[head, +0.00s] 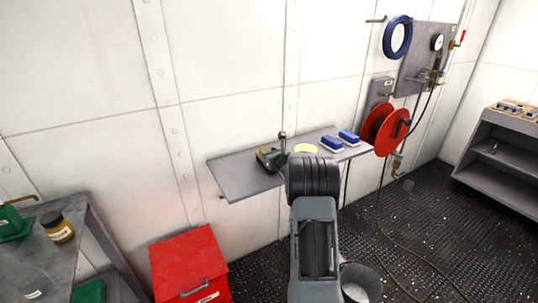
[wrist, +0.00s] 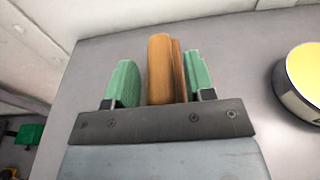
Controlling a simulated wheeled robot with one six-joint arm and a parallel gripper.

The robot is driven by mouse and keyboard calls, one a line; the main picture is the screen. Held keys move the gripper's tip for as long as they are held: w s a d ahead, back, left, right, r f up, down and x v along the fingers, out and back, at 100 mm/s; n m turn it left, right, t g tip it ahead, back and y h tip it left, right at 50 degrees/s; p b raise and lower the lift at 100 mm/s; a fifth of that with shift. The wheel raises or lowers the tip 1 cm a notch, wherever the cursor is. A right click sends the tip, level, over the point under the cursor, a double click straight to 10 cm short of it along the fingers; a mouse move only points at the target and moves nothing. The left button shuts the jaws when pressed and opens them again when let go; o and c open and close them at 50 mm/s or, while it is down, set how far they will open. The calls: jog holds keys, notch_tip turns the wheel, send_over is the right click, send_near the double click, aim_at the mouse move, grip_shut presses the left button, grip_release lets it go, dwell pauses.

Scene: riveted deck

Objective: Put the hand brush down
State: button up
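The hand brush shows as an orange-brown wooden piece (wrist: 160,70) between the two green fingers of my gripper (wrist: 162,84) in the wrist view. A narrow gap shows beside the left finger. The right finger overlaps the brush's edge, so I cannot tell whether the fingers press on it. The dark palm hides the brush's near end, and no bristles show. In the head view my gripper (head: 268,157) is small, at the grey wall shelf (head: 235,178), left of my wrist. Whether the brush touches the shelf is unclear.
A yellow-topped round tin (wrist: 306,80) stands right of my gripper; it also shows in the head view (head: 305,148). Two blue-and-white blocks (head: 340,140) lie farther right. The shelf's left part is bare. A red hose reel (head: 385,130) hangs beyond its right end.

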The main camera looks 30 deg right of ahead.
jog(key=shift+o, duration=0.2)
jog(key=shift+r, duration=0.2)
jog(key=s+r, duration=0.2)
jog(key=s, duration=1)
jog(key=s+a+n+g+y, duration=0.4)
jog(key=a+n, duration=0.6)
jog(key=a, duration=0.4)
jog(key=s+a+n+g+y, duration=0.4)
jog(key=a+n, duration=0.6)
jog(key=a, duration=0.3)
jog(key=s+a+f+n+g+h, duration=0.1)
jog(key=s+n+g+h, duration=0.1)
jog(key=s+n, duration=0.5)
jog(key=s+a+n+g+h, duration=0.1)
jog(key=s+n+g+h, duration=0.2)
jog(key=s+n+h, duration=0.2)
jog(key=s+n, duration=0.3)
jog(key=n, duration=0.1)
jog(key=shift+s+a+f+n+b, duration=0.3)
jog(key=shift+f, duration=0.05)
